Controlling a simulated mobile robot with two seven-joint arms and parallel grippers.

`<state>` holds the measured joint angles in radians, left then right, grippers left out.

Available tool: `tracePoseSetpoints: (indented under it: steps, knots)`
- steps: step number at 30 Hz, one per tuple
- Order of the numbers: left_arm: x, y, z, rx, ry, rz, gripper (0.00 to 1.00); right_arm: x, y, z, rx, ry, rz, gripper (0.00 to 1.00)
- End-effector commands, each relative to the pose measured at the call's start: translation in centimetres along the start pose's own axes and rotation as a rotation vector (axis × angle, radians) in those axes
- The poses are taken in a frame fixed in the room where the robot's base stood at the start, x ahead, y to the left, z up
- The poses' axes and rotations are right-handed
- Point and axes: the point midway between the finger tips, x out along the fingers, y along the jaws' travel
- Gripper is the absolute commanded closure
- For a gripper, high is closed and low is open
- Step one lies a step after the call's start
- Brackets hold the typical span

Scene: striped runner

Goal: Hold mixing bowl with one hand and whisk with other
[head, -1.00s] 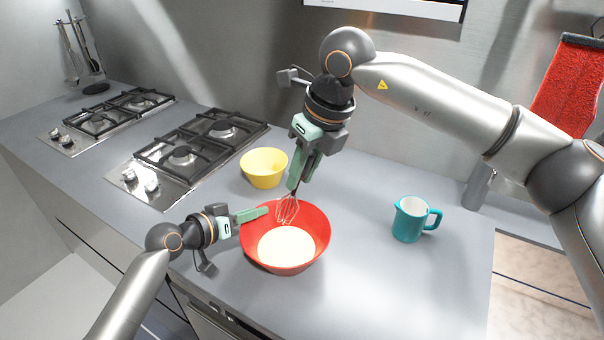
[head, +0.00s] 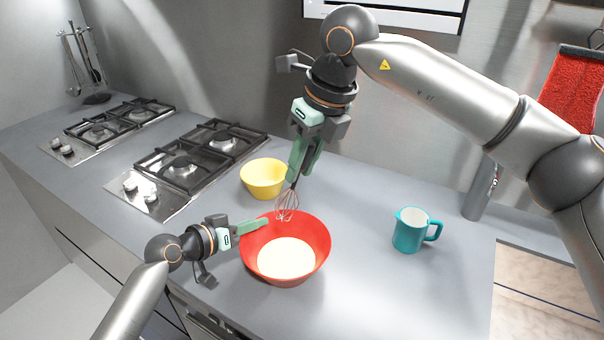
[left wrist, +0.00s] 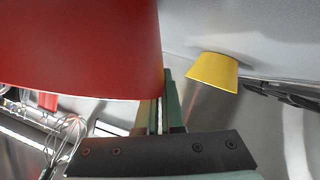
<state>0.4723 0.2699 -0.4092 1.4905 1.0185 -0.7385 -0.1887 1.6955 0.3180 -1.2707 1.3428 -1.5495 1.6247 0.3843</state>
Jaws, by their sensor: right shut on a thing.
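The red mixing bowl (head: 322,257) stands on the counter with a pale cream mixture (head: 286,257) in it. Its red wall (left wrist: 80,50) fills the upper left of the left wrist view. My left gripper (head: 262,223) is at the bowl's back-left rim. Its fingers (left wrist: 160,115) look close together beside the bowl wall; the tips are partly hidden, so I cannot tell whether they grip it. My right gripper (head: 293,180) points down and is shut on the whisk's handle. The whisk (head: 287,204) hangs with its wire loops at the bowl's back rim, above the mixture.
A yellow bowl (head: 264,180) stands behind the red bowl, and it also shows in the left wrist view (left wrist: 213,71). A teal jug (head: 409,231) stands to the right. Two gas hobs (head: 190,160) (head: 115,128) are at the left. Counter between bowl and jug is clear.

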Motion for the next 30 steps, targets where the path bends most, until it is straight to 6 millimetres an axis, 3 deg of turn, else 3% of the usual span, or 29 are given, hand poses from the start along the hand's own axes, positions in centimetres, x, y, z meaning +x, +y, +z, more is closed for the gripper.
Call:
tracePoseSetpoints:
  steps: [12, 13, 21, 30]
  knots:
    - [-0.01, -0.06, 0.04, 0.0, -0.001, -0.001, 1.0, -0.04, 0.01, 0.01, -0.001, 0.0, 0.0, 1.0]
    - [-0.01, -0.06, 0.04, 0.0, -0.001, -0.001, 0.92, -0.03, 0.01, 0.01, 0.0, 0.0, 0.0, 1.0]
    - [-0.01, -0.04, 0.02, 0.0, -0.001, -0.001, 0.62, -0.02, 0.0, 0.0, 0.0, 0.0, 0.0, 1.0]
    - [-0.15, -0.03, 0.01, 0.0, 0.0, 0.0, 0.61, -0.03, 0.0, 0.0, 0.0, 0.0, 0.0, 1.0]
